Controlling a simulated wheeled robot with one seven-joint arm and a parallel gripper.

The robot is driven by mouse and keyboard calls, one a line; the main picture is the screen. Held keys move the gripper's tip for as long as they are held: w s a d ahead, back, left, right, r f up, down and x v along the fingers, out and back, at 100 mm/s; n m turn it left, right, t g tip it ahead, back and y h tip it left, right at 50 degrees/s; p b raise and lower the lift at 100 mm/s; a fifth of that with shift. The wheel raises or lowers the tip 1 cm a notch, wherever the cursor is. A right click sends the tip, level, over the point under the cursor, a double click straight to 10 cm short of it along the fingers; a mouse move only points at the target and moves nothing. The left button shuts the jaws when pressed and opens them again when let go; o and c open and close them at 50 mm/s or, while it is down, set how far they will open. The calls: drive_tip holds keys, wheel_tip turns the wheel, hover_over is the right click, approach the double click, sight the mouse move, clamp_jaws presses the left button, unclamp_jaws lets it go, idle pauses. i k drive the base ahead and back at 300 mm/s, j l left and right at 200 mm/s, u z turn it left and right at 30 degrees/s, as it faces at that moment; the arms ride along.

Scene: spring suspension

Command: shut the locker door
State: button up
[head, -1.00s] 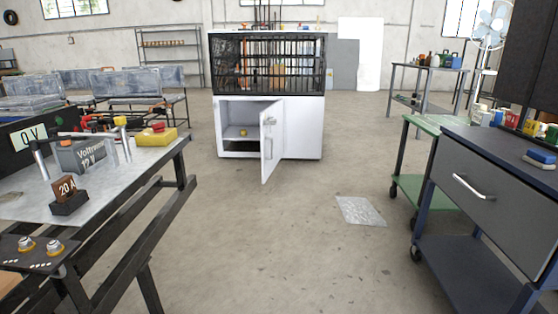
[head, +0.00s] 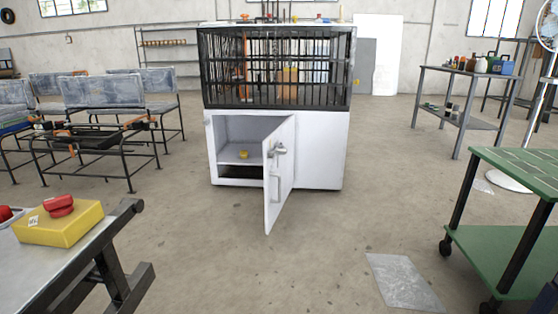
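The white locker (head: 318,150) stands ahead, near the middle of the head view. Its lower left compartment is open. The locker door (head: 280,180) is hinged on the right of that opening and swings out toward me, wide open. A metal handle (head: 278,149) sits high on the door. A small yellow object (head: 243,154) lies inside on a shelf. The upper part of the locker is a black barred cage (head: 277,68) with shelves behind it. My gripper is not in view.
A bench with a yellow box and red button (head: 59,220) is at the left front. A green wheeled cart (head: 505,225) is at the right front. A grey plate (head: 404,282) lies on the floor. The floor between me and the door is clear.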

sight(287, 169)
drive_tip(key=i+l+u, duration=0.1)
drive_tip(key=i, duration=0.5)
drive_tip(key=i+l, duration=0.15)
drive_tip(key=i, duration=0.45)
drive_tip(key=i+l+u, duration=0.15)
drive_tip(key=i, duration=1.05)
drive_tip(key=i+j+z, duration=0.15)
drive_tip(key=i, duration=0.2)
drive_tip(key=i+j+z, duration=0.2)
drive_tip(key=i+l, duration=0.05)
drive_tip(key=i, duration=0.05)
